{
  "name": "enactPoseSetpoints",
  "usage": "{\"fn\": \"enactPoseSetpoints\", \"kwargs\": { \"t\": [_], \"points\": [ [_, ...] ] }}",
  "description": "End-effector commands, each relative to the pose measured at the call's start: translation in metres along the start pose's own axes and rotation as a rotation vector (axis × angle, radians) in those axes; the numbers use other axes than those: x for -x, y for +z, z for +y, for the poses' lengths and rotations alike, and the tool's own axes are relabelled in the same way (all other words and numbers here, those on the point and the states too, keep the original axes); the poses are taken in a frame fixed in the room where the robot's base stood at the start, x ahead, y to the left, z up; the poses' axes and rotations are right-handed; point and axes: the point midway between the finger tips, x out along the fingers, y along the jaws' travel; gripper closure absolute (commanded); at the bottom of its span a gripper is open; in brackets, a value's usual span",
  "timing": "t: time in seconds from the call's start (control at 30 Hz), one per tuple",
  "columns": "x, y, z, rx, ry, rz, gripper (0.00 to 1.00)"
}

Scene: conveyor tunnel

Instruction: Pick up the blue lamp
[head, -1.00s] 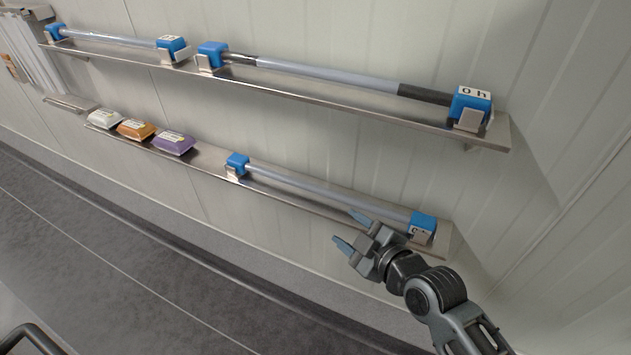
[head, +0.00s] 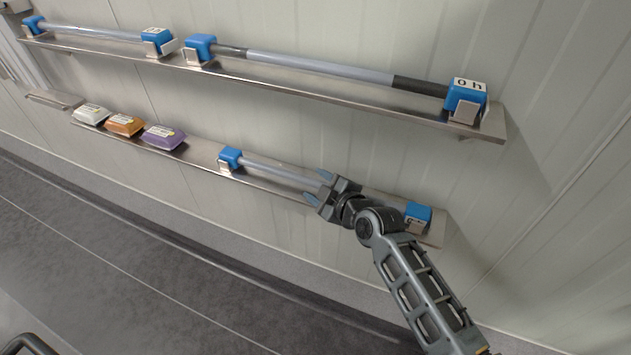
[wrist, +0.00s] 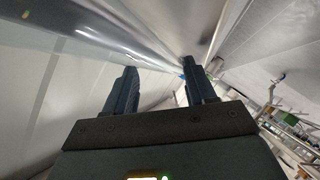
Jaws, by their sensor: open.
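Several tube lamps with blue end blocks rest in brackets on two wall shelves. The lower lamp (head: 280,172) has a pale tube, a blue left block and a blue right block (head: 418,212). My gripper (head: 317,186) is open and empty at the middle of that tube, and my arm hides part of its right half. In the wrist view, the open fingers (wrist: 158,72) point toward a blurred grey tube (wrist: 118,25). I cannot tell whether they touch it. The upper right lamp (head: 320,66) has dark bands and a block marked "0 h"; another lamp (head: 90,32) lies at upper left.
The upper shelf (head: 300,94) runs above my gripper. White (head: 90,114), orange (head: 124,124) and purple (head: 163,137) packs sit on the lower shelf's left part. The panelled wall stands close behind. The grey floor in front is clear.

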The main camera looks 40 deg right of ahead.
Motion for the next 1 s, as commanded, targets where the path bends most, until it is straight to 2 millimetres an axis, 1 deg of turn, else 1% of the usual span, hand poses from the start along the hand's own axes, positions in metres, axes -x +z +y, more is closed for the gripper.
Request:
{"fn": "enactPoseSetpoints", "kwargs": {
  "t": [0.27, 0.83, 1.0],
  "points": [
    [-0.0024, 0.0001, -0.0003, 0.000, 0.000, 0.000, 0.46],
    [-0.0021, 0.0002, -0.0003, 0.000, 0.000, 0.000, 1.00],
    [-0.0022, 0.0000, 0.0002, 0.000, 0.001, 0.000, 1.00]
  ]
}}
